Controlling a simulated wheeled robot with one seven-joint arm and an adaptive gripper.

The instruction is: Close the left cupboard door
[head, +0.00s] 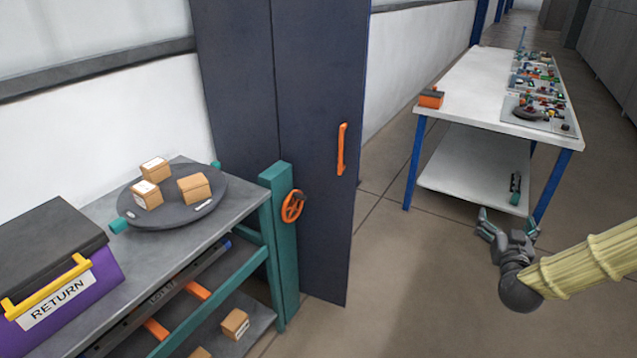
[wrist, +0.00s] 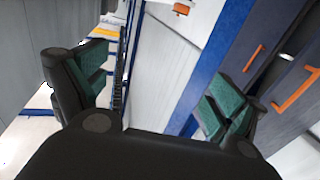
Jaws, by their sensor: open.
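A tall dark blue cupboard (head: 232,85) stands at the middle of the head view. A dark door panel (head: 315,200) with a vertical orange handle (head: 342,148) faces me there. In the wrist view, tilted dark panels show at the right with two orange handles, a smaller one (wrist: 253,58) and a larger one (wrist: 297,90). A bright gap shows between these panels; I cannot tell how far each door stands open. My gripper (head: 507,225) is open and empty at the right of the head view, well apart from the cupboard, near the white table.
A grey bench (head: 195,240) with a green frame stands at the left, close to the cupboard. It bears a round tray (head: 175,214) with boxes and a purple RETURN bin (head: 70,298). A white table (head: 470,95) stands behind my gripper. Floor between is clear.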

